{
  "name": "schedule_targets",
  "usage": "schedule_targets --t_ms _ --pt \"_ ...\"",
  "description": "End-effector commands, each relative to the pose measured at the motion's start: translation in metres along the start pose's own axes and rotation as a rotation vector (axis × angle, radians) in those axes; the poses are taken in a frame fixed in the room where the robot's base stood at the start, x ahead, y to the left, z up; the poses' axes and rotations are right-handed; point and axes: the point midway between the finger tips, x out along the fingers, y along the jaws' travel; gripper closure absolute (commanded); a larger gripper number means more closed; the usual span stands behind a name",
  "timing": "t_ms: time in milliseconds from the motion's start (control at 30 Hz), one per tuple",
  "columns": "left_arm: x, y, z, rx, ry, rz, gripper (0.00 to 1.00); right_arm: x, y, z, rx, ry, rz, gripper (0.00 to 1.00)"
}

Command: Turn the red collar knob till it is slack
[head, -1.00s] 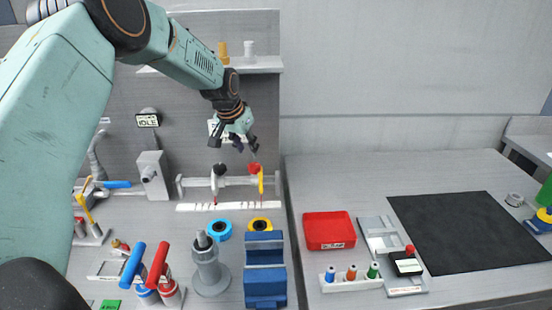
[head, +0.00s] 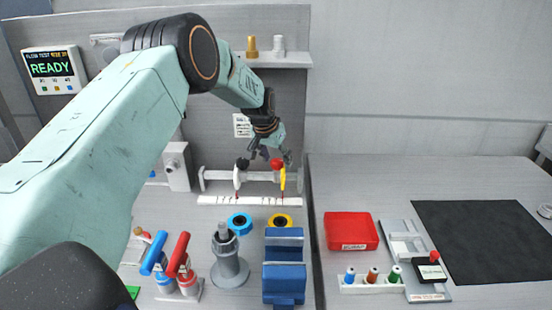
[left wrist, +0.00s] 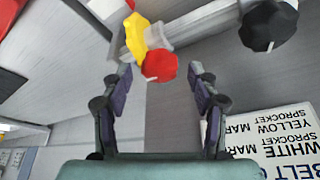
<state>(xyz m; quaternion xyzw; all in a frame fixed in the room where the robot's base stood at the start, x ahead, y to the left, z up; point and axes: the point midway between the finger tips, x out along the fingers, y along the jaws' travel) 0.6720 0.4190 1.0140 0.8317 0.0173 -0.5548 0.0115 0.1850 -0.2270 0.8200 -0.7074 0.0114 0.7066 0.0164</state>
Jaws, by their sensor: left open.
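The red collar knob (head: 277,163) sits on a rail (head: 210,176) at the back of the bench, above a yellow pointer (head: 282,180). A black knob (head: 242,163) with a white pointer (head: 237,179) is to its left. My left gripper (head: 269,156) is open close to the red knob. In the left wrist view the red knob (left wrist: 160,67) appears between and just beyond the open fingertips; I see no contact. The yellow pointer (left wrist: 139,35) and black knob (left wrist: 268,25) also show there. My right gripper is out of view.
A belt sign (left wrist: 285,140) is close to the left fingers. A ruled white strip (head: 225,201) lies below the rail. Blue and yellow rings (head: 281,220), a grey post (head: 229,265) and a blue vise (head: 284,275) stand in front. A screen (head: 50,69) reads READY.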

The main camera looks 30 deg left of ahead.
Motion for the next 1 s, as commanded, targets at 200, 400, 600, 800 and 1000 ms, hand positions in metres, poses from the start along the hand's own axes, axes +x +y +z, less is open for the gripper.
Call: schedule_targets --t_ms 200,400,600,800,1000 --pt "0.0002 -0.0003 0.0001 0.0 0.0 0.0 0.48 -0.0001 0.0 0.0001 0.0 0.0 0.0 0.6" --pt "0.0002 -0.0003 0.0002 -0.001 -0.001 0.0 0.65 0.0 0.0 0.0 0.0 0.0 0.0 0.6" --pt "0.0 -0.0004 0.0003 0.0 -0.001 0.0 0.82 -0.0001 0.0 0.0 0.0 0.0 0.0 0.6" --pt "-0.0002 -0.0004 0.0004 0.0 -0.002 0.0 0.94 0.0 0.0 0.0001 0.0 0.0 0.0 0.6" --pt "0.0006 -0.0009 0.0005 0.024 -0.001 0.01 0.94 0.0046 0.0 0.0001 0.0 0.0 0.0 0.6"
